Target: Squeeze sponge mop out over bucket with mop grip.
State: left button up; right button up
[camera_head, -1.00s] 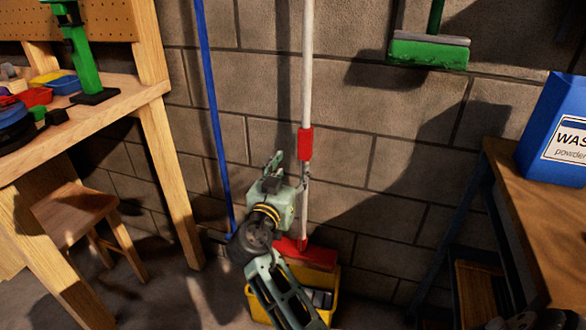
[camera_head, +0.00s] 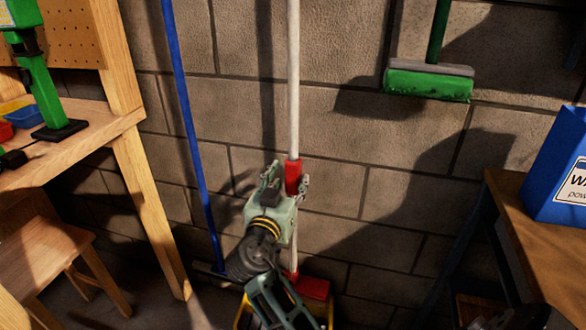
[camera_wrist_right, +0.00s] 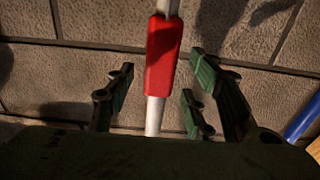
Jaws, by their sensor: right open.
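The sponge mop has a white pole (camera_head: 293,80) standing upright before the block wall, with a red grip (camera_head: 293,176) on it and a red head (camera_head: 312,287) low down. The yellow bucket (camera_head: 241,312) is under the head, mostly hidden by my right arm. My right gripper (camera_head: 287,180) is open at the height of the red grip. In the right wrist view the red grip (camera_wrist_right: 163,56) lies between the open fingers (camera_wrist_right: 160,95), apart from them, just beyond the tips. My left gripper is not in view.
A wooden workbench (camera_head: 75,145) and stool (camera_head: 45,255) stand at the left. A blue pole (camera_head: 190,130) leans close by on the left. A green brush (camera_head: 428,82) hangs on the wall. A table (camera_head: 540,240) with a blue washing powder box (camera_head: 560,170) is at the right.

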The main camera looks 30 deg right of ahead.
aim_at(291, 176)
jog(key=shift+x, duration=2.15)
jog(key=shift+f, duration=0.1)
jog(key=shift+c, duration=0.5)
grip_shut()
